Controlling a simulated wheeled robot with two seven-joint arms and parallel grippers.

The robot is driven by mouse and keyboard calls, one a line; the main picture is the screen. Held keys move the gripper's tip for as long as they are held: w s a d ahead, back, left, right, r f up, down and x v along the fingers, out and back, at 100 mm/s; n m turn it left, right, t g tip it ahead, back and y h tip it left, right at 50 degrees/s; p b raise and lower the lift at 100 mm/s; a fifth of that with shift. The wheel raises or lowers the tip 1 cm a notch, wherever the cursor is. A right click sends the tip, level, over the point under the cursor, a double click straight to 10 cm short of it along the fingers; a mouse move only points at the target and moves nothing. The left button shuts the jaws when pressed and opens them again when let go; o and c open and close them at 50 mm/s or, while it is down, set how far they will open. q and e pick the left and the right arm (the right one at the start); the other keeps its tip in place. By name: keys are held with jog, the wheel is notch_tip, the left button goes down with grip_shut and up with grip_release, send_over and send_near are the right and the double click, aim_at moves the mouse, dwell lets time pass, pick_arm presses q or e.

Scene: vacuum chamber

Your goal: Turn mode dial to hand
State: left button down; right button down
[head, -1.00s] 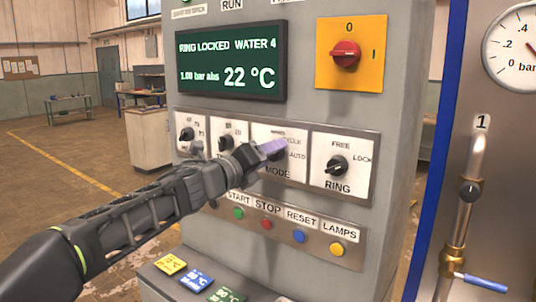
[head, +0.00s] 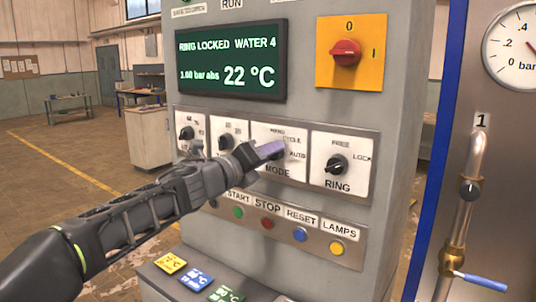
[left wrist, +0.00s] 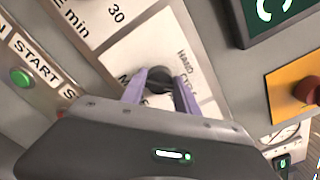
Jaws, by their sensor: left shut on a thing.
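The mode dial is a black knob on a white plate marked HAND, CYCLE and AUTO, in the middle of the control panel. In the left wrist view the mode dial (left wrist: 158,77) shows between the purple fingers of my left gripper (left wrist: 160,88). In the head view my left gripper (head: 268,150) reaches the MODE plate (head: 278,172) from the left and covers most of the knob. It is shut on the dial. Which label the dial's pointer faces is hidden. My right gripper is not in view.
The RING knob (head: 336,165) sits just right of the MODE plate. Below are the START (head: 238,213), STOP (head: 267,223), RESET and LAMPS buttons. A display (head: 230,62) above reads RING LOCKED, WATER 4. A red rotary switch (head: 345,53) is at upper right.

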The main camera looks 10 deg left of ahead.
pick_arm(q)
jog(key=shift+n, duration=0.4)
jog(key=n+p, duration=0.4)
jog(key=n, duration=0.4)
jog(key=shift+f+p, duration=0.1)
jog(key=shift+p, duration=0.25)
jog(key=c, duration=0.9)
grip_release()
